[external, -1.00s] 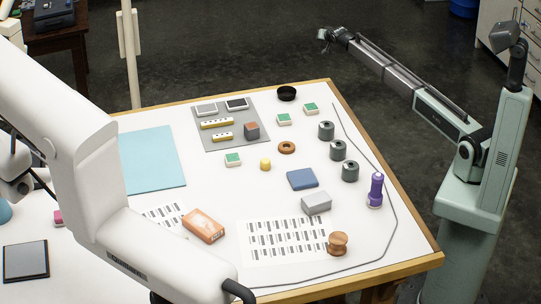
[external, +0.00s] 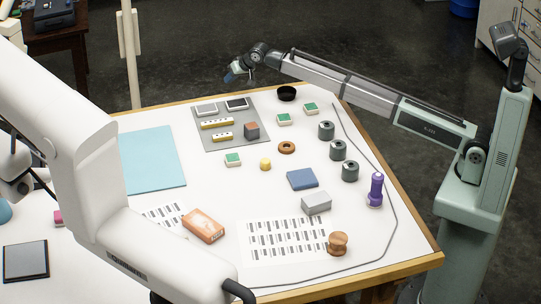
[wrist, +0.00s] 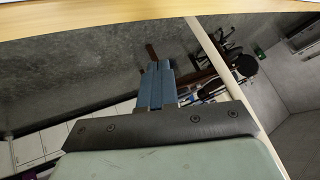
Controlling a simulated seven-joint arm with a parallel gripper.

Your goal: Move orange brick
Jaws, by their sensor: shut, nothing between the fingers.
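The orange brick (external: 203,225) lies flat on the white table, near the front middle in the external view. It has a pale marking on top and sits beside a printed sheet. My gripper (external: 232,76) is at the end of the green-grey arm, up beyond the table's far edge and well away from the brick. In the wrist view my gripper's blue fingers (wrist: 154,68) are together with nothing between them. The brick does not show in the wrist view.
A grey mat (external: 212,144) holds several small items near the far edge. A grey block (external: 316,203), blue block (external: 302,179), wooden knob (external: 337,243) and purple bottle (external: 375,190) stand right of the brick. A white arm (external: 140,245) fills the left foreground.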

